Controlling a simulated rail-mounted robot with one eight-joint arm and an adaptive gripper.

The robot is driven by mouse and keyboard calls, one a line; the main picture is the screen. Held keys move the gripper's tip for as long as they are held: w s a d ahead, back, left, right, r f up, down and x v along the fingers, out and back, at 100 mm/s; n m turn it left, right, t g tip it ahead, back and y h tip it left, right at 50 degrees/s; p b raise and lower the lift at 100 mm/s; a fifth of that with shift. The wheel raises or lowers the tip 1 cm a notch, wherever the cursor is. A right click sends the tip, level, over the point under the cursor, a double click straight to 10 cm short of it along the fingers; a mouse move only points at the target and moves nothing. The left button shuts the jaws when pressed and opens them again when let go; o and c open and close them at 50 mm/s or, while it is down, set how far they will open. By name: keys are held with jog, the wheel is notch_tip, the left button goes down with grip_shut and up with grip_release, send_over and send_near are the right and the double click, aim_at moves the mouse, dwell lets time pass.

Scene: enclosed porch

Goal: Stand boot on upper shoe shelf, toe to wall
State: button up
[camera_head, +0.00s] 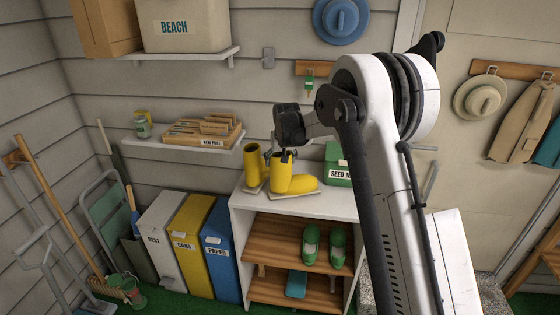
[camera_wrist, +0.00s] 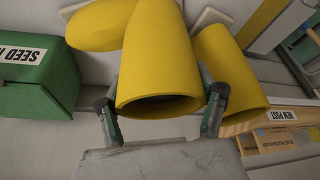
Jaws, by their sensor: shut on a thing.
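Two yellow boots are at the white cabinet top (camera_head: 338,206). My gripper (camera_head: 284,156) is shut on the upper shaft of the front yellow boot (camera_head: 281,176), which is upright with its toe to the right. In the wrist view its open top faces the camera between my gripper's fingers (camera_wrist: 162,102). I cannot tell whether its sole touches the surface. The other yellow boot (camera_head: 252,162) stands to its left, apart from the fingers, and also shows in the wrist view (camera_wrist: 232,78). Below are the wooden upper shoe shelf (camera_head: 281,235) and the lower shelf (camera_head: 265,290).
Green clogs (camera_head: 310,247) occupy the upper shelf's right part; its left part looks clear. A blue item (camera_head: 296,284) lies on the lower shelf. A green seed box (camera_head: 338,165) stands right of the boots. Bins (camera_head: 217,255) flank the cabinet's left; a wall shelf (camera_head: 172,143) is above them.

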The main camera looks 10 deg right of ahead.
jog(key=o, duration=1.9)
jog(key=shift+f, duration=0.1)
jog(key=shift+o, duration=0.2)
jog(key=shift+r, duration=0.25)
jog(key=v, duration=1.2)
jog(key=s+d+r, duration=0.2)
jog(key=s+r, duration=0.5)
jog(key=s, duration=0.5)
jog(key=s+r+t, duration=0.1)
jog(key=s+r, duration=0.2)
jog(key=s, duration=0.9)
jog(key=s+d+f, duration=0.1)
jog(key=s+f, duration=0.2)
jog(key=s, duration=0.9)
jog(key=s+d+f+t, duration=0.1)
jog(key=s+f, duration=0.3)
jog(key=s, duration=0.8)
jog(key=shift+f+m+t+b, duration=0.3)
jog(key=shift+b, duration=0.05)
